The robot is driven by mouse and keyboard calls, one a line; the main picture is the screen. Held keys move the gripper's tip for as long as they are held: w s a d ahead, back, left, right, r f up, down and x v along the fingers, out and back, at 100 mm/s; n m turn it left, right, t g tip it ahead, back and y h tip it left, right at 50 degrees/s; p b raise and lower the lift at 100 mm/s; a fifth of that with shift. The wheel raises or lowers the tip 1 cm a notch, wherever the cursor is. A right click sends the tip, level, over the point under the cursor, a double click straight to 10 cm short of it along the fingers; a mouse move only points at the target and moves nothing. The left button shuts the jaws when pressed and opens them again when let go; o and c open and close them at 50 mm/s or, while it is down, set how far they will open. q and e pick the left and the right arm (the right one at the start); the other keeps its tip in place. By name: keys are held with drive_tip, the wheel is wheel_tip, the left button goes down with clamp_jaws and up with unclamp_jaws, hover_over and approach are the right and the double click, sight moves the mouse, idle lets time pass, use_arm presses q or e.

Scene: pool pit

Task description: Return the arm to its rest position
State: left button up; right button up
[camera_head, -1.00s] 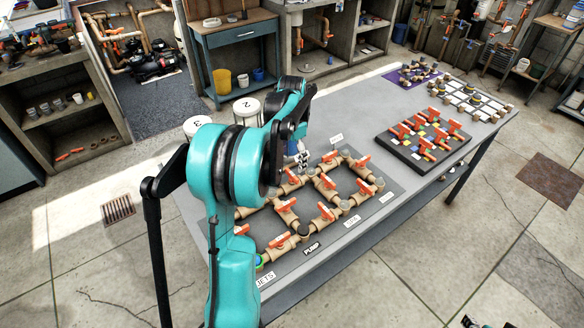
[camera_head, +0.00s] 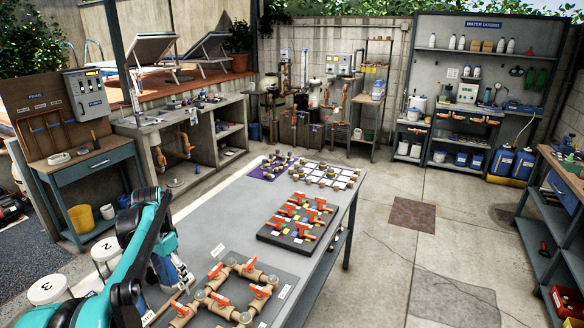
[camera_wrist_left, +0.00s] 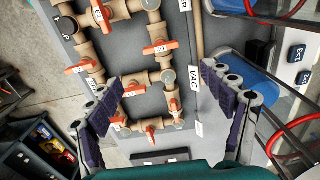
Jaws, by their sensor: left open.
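My left arm (camera_head: 124,265), teal and black, comes in from the lower left of the head view and hangs over the near left part of the long grey table. My left gripper (camera_head: 185,284) is near the left side of the pipe board (camera_head: 281,278), partly hidden and small there. In the left wrist view the gripper (camera_wrist_left: 168,103) is open, its two dark ribbed fingers wide apart with nothing between them, above the tan pipes and orange-handled valves. My right arm and gripper are out of view.
A dark board of orange valves (camera_head: 299,222) lies farther along the grey table (camera_head: 216,213). Behind it are a purple mat (camera_head: 262,173) and a white grid board (camera_head: 325,175). Numbered white canisters (camera_head: 47,289) stand left of the table. Open floor (camera_head: 430,262) lies to the right.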

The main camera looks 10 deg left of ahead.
use_arm(q)
drive_tip(key=s+d+r+n+t, duration=0.1)
drive_tip(key=s+d+r, duration=0.15)
drive_tip(key=d, duration=0.45)
drive_tip(key=s+d+r+t, duration=0.1)
drive_tip(key=s+d+t, duration=0.1)
drive_tip(key=s+d, duration=0.35)
drive_tip(key=s+d+f+n+t+b, duration=0.1)
drive_tip(key=s+d+f+t, duration=0.15)
drive_tip(key=s+d, duration=0.35)
drive_tip(key=s+d+f+n+t, duration=0.15)
drive_tip(key=s+d+f, duration=0.25)
drive_tip(key=d, duration=0.4)
drive_tip(key=w+a+r+n+g, duration=0.1)
drive_tip(key=w+a+r+n, duration=0.2)
drive_tip(key=w+r, duration=0.5)
drive_tip(key=n+g+p, duration=0.3)
drive_tip(key=n+g, duration=0.3)
drive_tip(key=n, duration=0.6)
hover_over(215, 269)
drive_tip(key=shift+m, duration=0.25)
wheel_tip(215, 269, down, 9)
drive_tip(key=shift+f, duration=0.15)
drive_tip(key=shift+a+f, duration=0.1)
drive_tip(key=shift+f, duration=0.2)
wheel_tip(215, 269, down, 8)
drive_tip(key=shift+r+b, duration=0.25)
drive_tip(key=shift+b, duration=0.7)
